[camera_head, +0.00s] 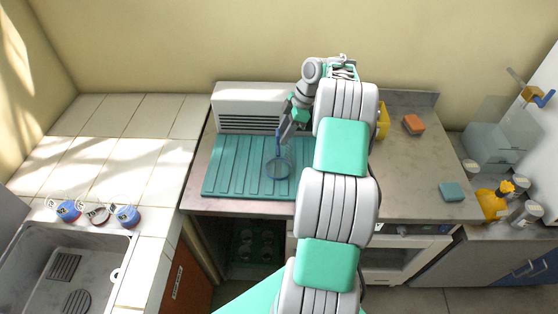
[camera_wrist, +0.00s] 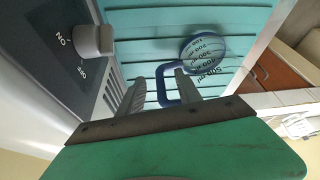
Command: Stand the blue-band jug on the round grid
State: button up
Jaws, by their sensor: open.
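A clear jug (camera_head: 278,168) with a blue rim, blue handle and printed volume marks stands on the teal ribbed mat (camera_head: 225,178). The jug also shows in the wrist view (camera_wrist: 203,54). My gripper (camera_head: 284,133) is open at the jug's handle; in the wrist view the handle lies between the two fingers (camera_wrist: 158,92). I cannot tell whether they touch it. A dark round grid (camera_head: 76,302) lies in the sink at the lower left, beside a rectangular grid (camera_head: 64,267).
Several small blue and grey capped items (camera_head: 97,213) line the sink's back edge. A white vented box (camera_head: 248,103) with a knob stands behind the mat. Orange (camera_head: 413,124) and teal (camera_head: 452,191) blocks lie on the right counter. The tiled counter (camera_head: 130,160) is clear.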

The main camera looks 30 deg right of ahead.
jog(key=b+x, duration=0.1)
jog(key=x, duration=0.2)
jog(key=shift+r, duration=0.2)
grip_shut()
dwell(1.1)
